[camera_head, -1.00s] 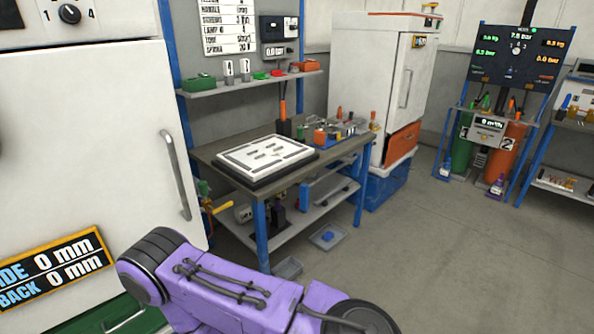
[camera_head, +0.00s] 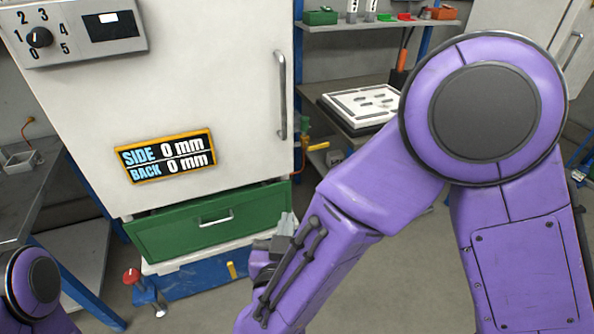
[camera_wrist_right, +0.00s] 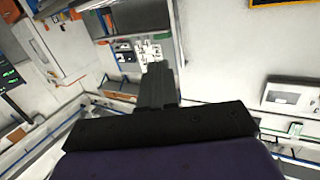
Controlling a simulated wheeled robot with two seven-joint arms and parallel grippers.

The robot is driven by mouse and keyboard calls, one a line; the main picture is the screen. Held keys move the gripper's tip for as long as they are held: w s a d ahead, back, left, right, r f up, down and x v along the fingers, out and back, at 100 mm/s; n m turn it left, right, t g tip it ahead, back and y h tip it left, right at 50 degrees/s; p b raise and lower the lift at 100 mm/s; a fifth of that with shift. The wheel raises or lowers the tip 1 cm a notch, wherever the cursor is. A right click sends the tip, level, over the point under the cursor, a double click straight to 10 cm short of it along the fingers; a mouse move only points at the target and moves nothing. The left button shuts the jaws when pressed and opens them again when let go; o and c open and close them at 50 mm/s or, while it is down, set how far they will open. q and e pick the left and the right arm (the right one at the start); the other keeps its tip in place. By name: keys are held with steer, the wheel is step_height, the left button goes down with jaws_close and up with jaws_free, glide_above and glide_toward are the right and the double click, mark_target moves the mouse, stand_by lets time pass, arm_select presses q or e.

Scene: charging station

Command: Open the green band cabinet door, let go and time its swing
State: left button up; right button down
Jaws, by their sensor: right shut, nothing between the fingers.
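The white cabinet with a green drawer band (camera_head: 215,222) stands left of centre in the head view. Its white door (camera_head: 200,80) looks shut, with a grey vertical handle (camera_head: 281,95) on its right edge. A panel (camera_head: 166,156) on the door reads SIDE 0 mm, BACK 0 mm. My right gripper (camera_head: 286,224) is low in front of the drawer's right end, below the handle and apart from it. In the right wrist view its dark fingers (camera_wrist_right: 157,86) are together and empty. My left gripper is out of view; only purple arm parts show at lower left.
A workbench with a white board (camera_head: 362,104) stands right of the cabinet, partly behind my right arm. A dark table (camera_head: 35,195) is at left. A red-topped post (camera_head: 131,276) stands by the blue base (camera_head: 190,283). Grey floor is open in front.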

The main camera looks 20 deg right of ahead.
step_height(320, 180, up, 5)
steer(key=s+h, duration=0.1)
steer(key=s, duration=0.2)
arm_select(q)
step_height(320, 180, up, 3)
steer(key=p, duration=0.3)
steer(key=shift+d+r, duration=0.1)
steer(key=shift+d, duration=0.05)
arm_select(e)
steer(key=a+r+x, duration=0.1)
steer(key=x, duration=1.3)
steer(key=shift+w+f+t, duration=0.25)
steer(key=shift+w+t, duration=0.05)
steer(key=shift+w, duration=0.05)
